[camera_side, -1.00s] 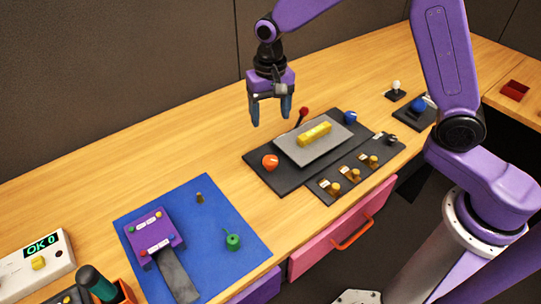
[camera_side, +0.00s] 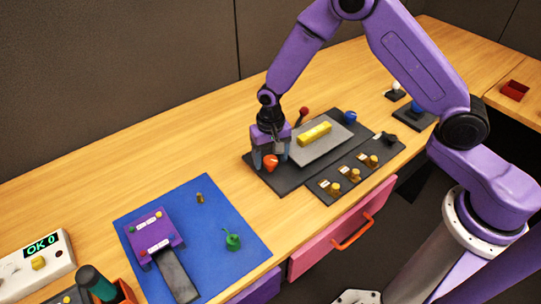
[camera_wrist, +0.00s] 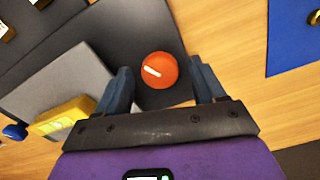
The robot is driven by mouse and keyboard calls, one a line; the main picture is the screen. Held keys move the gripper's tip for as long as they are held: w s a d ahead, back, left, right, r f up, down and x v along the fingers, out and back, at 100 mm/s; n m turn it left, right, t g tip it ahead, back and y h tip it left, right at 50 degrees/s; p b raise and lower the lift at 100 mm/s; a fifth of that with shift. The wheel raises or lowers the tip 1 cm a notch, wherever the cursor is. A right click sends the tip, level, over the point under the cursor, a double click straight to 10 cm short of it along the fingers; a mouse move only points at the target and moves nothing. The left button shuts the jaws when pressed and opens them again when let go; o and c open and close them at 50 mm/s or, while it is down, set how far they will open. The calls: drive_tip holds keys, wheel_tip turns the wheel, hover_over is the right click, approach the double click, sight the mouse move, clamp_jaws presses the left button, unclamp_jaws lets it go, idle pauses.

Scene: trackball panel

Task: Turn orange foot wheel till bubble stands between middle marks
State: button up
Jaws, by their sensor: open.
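The orange foot wheel (camera_side: 270,162) sits at the near-left end of a dark base plate. It also shows in the wrist view (camera_wrist: 159,70), with a white line on its top. My gripper (camera_side: 271,161) is low over it, its fingers apart on either side. In the wrist view my gripper (camera_wrist: 163,82) is open, and gaps show between the wheel and both fingers. The yellow level (camera_side: 314,134) lies on a grey plate (camera_side: 300,151). It shows partly in the wrist view (camera_wrist: 70,114); its bubble and marks are too small to read.
A blue wheel (camera_side: 350,117) is at the plate's far end, and a red-topped lever (camera_side: 304,111) stands behind. A panel with several brass knobs (camera_side: 351,173) lies in front. A blue mat (camera_side: 210,265) lies to the left, with bare wood between.

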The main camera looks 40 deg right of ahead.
drive_tip(key=c, duration=1.1)
drive_tip(key=shift+o, duration=0.3)
drive_tip(key=shift+n, duration=0.3)
drive_tip(key=n, duration=0.9)
drive_tip(key=o, duration=1)
